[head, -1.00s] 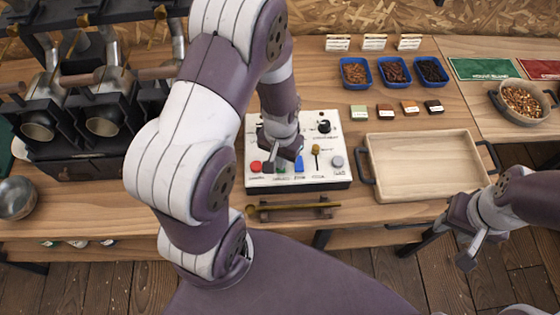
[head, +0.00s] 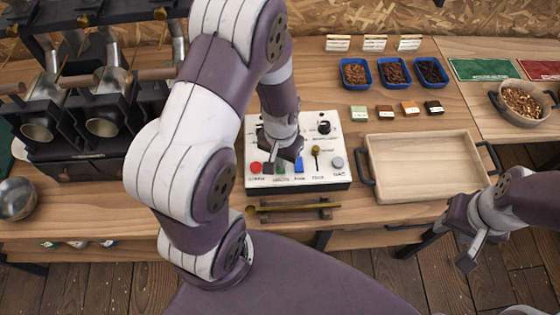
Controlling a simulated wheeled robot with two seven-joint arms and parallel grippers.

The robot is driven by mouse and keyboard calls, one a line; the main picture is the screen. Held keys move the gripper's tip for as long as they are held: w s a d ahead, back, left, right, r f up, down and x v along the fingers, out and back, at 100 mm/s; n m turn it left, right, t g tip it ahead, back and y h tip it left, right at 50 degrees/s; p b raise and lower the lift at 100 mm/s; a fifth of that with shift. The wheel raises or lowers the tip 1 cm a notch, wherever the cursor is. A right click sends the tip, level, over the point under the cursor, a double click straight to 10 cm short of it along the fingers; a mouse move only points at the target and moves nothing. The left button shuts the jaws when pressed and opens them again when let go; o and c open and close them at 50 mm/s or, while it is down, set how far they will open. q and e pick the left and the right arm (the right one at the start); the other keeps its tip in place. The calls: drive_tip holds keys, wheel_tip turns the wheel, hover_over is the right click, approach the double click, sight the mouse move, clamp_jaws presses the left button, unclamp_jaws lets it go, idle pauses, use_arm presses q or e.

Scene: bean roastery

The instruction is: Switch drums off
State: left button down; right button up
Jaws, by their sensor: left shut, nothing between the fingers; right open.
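A white control box (head: 335,177) stands on the wooden bench in the middle of the head view. Along its front are a red button (head: 256,168), a green button partly hidden by my gripper, a blue button (head: 298,165), a brass-topped lever (head: 315,158) and a grey knob (head: 338,162). A black dial (head: 323,127) sits at the back right. The box's labels are too small to read surely. My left gripper (head: 270,166) is shut and empty, low over the panel between the red and blue buttons; I cannot tell if it touches. My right gripper (head: 467,242) is open beside the bench front.
A wooden tray (head: 372,150) with dark handles lies right of the box. Blue bowls of beans (head: 396,71) stand behind it. A thin brass-ended rod (head: 290,208) lies in front of the box. The dark drum roaster (head: 70,150) stands at the left.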

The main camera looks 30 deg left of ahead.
use_arm(q)
drive_tip(key=shift+f+b, duration=0.65)
drive_tip(key=shift+f, duration=0.25)
idle(0.9)
wheel_tip(320, 180, up, 7)
drive_tip(key=p, duration=0.7)
drive_tip(key=shift+r, duration=0.1)
